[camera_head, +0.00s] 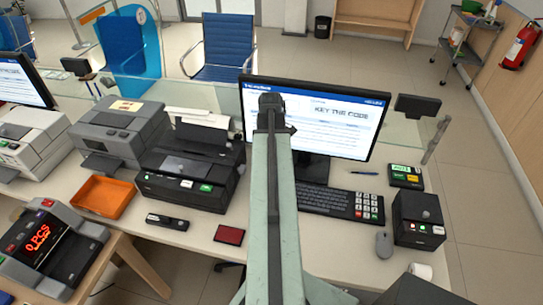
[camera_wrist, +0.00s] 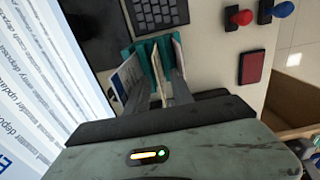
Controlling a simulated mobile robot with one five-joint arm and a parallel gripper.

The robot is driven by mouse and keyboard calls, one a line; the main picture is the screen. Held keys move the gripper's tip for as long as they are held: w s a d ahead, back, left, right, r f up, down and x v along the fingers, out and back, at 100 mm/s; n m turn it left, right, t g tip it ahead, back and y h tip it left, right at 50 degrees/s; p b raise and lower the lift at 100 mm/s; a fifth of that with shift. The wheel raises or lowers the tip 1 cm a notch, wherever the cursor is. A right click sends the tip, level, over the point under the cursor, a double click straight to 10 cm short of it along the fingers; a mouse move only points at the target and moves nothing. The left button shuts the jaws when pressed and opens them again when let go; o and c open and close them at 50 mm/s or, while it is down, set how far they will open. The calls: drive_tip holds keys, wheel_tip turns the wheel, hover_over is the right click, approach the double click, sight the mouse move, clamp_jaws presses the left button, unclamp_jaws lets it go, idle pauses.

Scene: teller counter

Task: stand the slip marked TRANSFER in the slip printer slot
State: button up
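My gripper (camera_wrist: 162,96) points down at a teal holder (camera_wrist: 141,48) with upright slips in the wrist view. Its two dark fingers stand apart, with a thin cream slip (camera_wrist: 154,84) between them. I cannot tell whether they touch it. A white and blue slip (camera_wrist: 128,74) stands beside it on the left. No slip's marking is readable, so I cannot tell which says TRANSFER. In the head view my arm hides the holder and slips. A black printer (camera_head: 190,170) with white paper at its back stands left of my arm; I cannot make out a slip slot.
A monitor (camera_head: 345,115), keyboard (camera_head: 340,202), mouse (camera_head: 383,244) and black box (camera_head: 419,218) stand right of my arm. A grey printer (camera_head: 122,130), orange tray (camera_head: 104,197) and red pad (camera_head: 229,235) are left.

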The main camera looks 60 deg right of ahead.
wheel_tip(320, 180, down, 3)
drive_tip(key=shift+b, duration=0.8)
clamp_jaws()
drive_tip(key=shift+r+p, duration=5.85)
drive_tip(key=shift+f, duration=0.1)
